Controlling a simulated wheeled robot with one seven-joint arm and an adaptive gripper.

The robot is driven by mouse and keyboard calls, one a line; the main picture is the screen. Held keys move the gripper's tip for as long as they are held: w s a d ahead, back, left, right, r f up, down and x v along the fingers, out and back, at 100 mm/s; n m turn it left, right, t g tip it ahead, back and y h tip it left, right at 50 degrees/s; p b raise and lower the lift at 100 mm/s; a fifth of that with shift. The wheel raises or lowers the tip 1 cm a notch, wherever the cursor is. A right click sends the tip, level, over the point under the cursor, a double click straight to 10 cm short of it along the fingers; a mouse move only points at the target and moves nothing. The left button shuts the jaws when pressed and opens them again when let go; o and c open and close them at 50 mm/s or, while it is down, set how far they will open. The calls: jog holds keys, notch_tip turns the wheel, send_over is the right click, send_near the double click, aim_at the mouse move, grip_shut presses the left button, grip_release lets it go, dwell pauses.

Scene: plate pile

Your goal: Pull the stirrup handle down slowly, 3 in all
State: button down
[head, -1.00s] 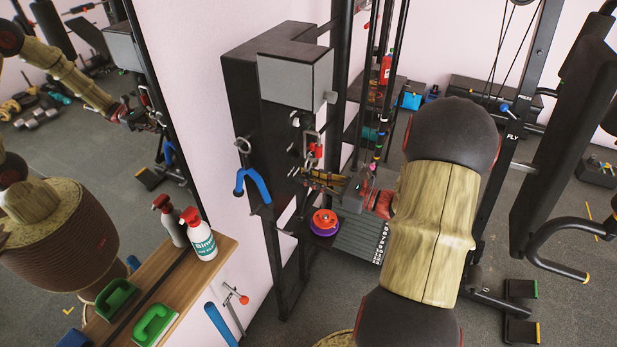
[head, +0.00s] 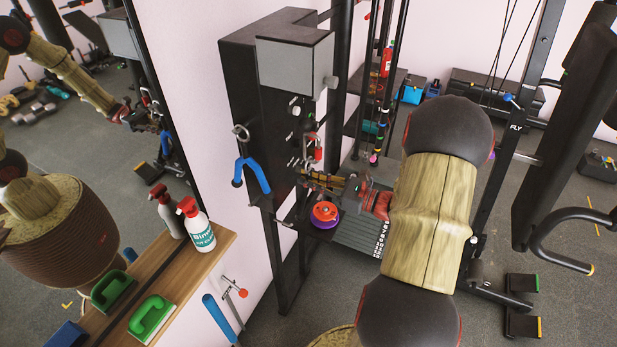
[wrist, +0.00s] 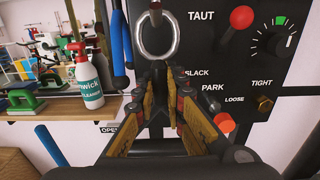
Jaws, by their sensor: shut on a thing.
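My gripper (head: 306,179) reaches in from the right, in front of the dark machine cabinet. In the wrist view my gripper (wrist: 158,88) has its yellow-brown fingers close together, shut on the stirrup handle. The handle's held part is hidden between the fingers. A silver ring (wrist: 137,38) stands upright just past the fingertips, with a dark red piece at its top. In the head view a small silver and red fitting (head: 316,153) shows just above the fingers.
The cabinet panel (wrist: 205,45) carries the words TAUT, SLACK and PARK, red knobs and a dial (wrist: 277,40). A blue handle (head: 255,172) hangs left of my gripper. Red and purple discs (head: 325,212) lie below it. A spray bottle (head: 197,228) stands on the wooden shelf (head: 215,245).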

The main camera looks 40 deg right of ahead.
jog(key=shift+f+b, duration=0.6)
jog(key=shift+f, duration=0.55)
jog(key=shift+f+b, duration=0.65)
jog(key=shift+f, duration=0.55)
